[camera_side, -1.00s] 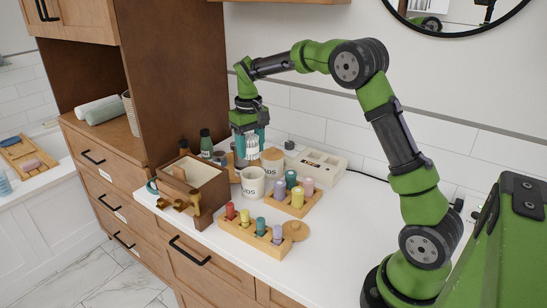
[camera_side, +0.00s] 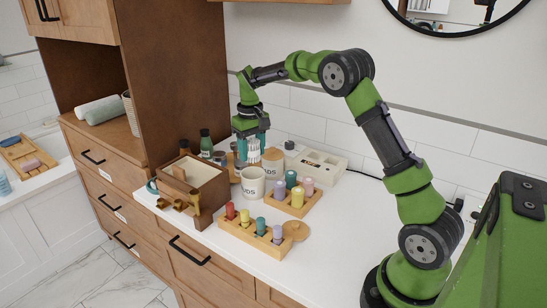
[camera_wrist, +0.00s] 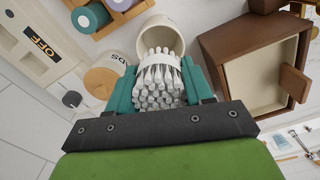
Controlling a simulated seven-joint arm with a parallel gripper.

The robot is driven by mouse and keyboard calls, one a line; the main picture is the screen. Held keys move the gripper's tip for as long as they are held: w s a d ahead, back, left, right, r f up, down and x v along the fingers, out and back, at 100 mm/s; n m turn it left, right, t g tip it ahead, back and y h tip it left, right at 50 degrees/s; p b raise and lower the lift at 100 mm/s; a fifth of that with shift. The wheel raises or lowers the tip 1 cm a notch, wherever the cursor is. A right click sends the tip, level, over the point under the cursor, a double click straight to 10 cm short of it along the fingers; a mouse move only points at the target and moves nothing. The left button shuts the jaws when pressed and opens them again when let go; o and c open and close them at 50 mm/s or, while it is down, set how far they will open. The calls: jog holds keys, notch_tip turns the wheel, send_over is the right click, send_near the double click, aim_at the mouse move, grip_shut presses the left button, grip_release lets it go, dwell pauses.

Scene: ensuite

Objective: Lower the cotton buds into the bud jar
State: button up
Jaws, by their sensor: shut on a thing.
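My gripper (camera_side: 251,148) is shut on a bundle of white cotton buds with a pale band around it (camera_wrist: 160,58). In the side view the buds (camera_side: 252,155) hang about upright between the teal fingers. The white bud jar (camera_side: 252,186), with dark lettering, stands upright and open on the counter below them. The bundle's lower end is close to the jar's rim; in the side view I cannot tell whether it is inside. In the wrist view the jar (camera_wrist: 168,22) shows beyond the bundle, which hides part of its mouth.
A wooden box (camera_side: 196,178) stands left of the jar. A wood-lidded jar (camera_side: 273,161) is behind right. Two peg racks (camera_side: 293,206) (camera_side: 252,236) hold coloured rolls. A round wooden lid (camera_side: 296,230) lies at the front.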

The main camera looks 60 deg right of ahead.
aim_at(253, 171)
jog(key=shift+f, duration=3.7)
jog(key=shift+a, duration=0.1)
jog(key=o, duration=1)
jog(key=shift+o, duration=0.5)
notch_tip(253, 171, up, 18)
jog(key=shift+r, duration=0.25)
jog(key=shift+w+d+r+t, duration=0.15)
jog(key=shift+w+d+t, duration=0.05)
jog(key=shift+d+t, duration=0.1)
jog(key=shift+s+a+f+m, duration=0.2)
jog(key=shift+s+f, duration=0.15)
jog(key=shift+f, duration=0.2)
jog(key=shift+s+a+f+m, duration=0.2)
jog(key=shift+s+f, duration=0.1)
jog(key=shift+f, duration=0.25)
jog(key=s+a+r+t+y, duration=0.1)
jog(key=s+a+t, duration=0.2)
jog(key=s+a, duration=0.5)
jog(key=s+a+r+t+y, duration=0.1)
jog(key=s+a+t, duration=0.2)
jog(key=s+a, duration=0.5)
jog(key=s, duration=0.9)
jog(key=shift+a+t, duration=0.3)
jog(key=shift+a, duration=0.05)
